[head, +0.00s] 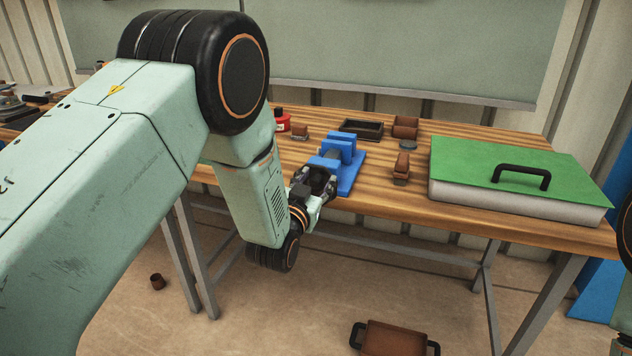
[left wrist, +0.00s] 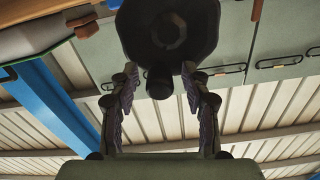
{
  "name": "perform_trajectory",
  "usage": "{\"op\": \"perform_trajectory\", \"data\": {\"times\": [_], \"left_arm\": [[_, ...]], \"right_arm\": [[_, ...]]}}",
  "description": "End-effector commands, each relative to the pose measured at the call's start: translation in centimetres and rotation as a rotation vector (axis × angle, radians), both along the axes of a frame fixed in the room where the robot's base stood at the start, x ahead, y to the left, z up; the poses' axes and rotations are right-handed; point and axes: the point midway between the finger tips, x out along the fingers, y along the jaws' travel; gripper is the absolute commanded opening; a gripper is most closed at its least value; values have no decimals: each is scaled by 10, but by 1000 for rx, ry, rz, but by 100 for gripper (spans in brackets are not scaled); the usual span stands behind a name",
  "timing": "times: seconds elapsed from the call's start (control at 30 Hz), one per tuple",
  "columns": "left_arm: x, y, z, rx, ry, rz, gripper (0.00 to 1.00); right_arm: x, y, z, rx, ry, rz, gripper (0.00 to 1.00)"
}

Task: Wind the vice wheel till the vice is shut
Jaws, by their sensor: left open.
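The blue vice (head: 345,171) stands on the wooden table near its front edge. A gap shows between its upright blue blocks, with a grey part between them. Its dark wheel (left wrist: 168,30) fills the top middle of the left wrist view, and a dark round knob (left wrist: 160,83) sticks out from its rim. My left gripper (head: 318,183) is at the front of the vice and partly hides the wheel in the head view. In the left wrist view its fingers (left wrist: 160,76) are open, one on each side of the knob; contact cannot be made out. My right gripper is out of view.
A white case with a green lid (head: 500,165) and black handle lies to the right. Brown blocks (head: 402,168), a dark tray (head: 362,130) and a red can (head: 283,122) surround the vice. A brown tray (head: 395,340) and small brown cup (head: 157,281) are on the floor.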

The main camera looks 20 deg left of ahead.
Motion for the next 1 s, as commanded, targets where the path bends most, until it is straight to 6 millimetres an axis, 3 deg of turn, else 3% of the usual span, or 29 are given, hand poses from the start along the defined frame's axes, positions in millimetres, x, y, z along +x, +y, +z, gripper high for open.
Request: {"op": "perform_trajectory", "data": {"times": [0.1, 0.63, 1.0], "left_arm": [[0, 0, 0, 0, 0, 0, 46], [0, 0, 0, 0, 0, 0, 1], [0, -2, -1, 30, -1, -1, 0]], "right_arm": [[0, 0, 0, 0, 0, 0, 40], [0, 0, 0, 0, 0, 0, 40], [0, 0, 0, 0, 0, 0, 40]]}}
